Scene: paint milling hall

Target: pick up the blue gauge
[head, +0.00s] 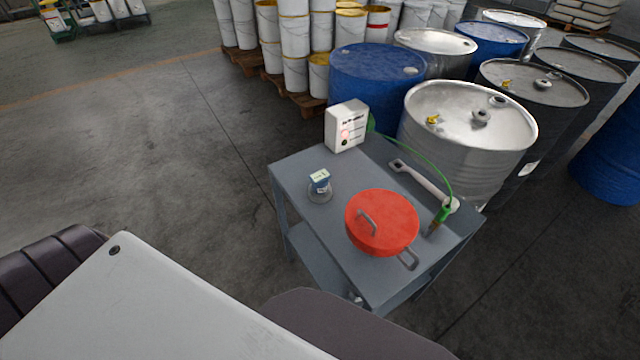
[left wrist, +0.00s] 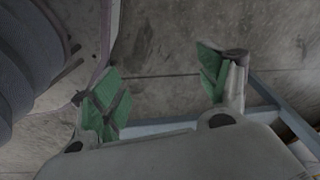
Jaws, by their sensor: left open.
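A small blue gauge (head: 320,187) with a pale top label sits at the left side of the grey cart's top (head: 300,163), on or in a round clear or grey base. The gauge does not show in the left wrist view. My left gripper (left wrist: 165,88) shows in the left wrist view with its green-padded fingers spread apart and nothing between them. Bare floor lies behind the fingers, and a blue-grey frame bar (left wrist: 265,95) shows at the right. Neither gripper shows in the head view.
A red lidded pot (head: 383,222) stands right of the gauge on the cart. A white box (head: 346,128), a wrench (head: 425,184) and a green-cabled clamp (head: 441,214) share the cart top. Drums (head: 465,130) stand close behind. Floor (head: 150,150) left of the cart is clear.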

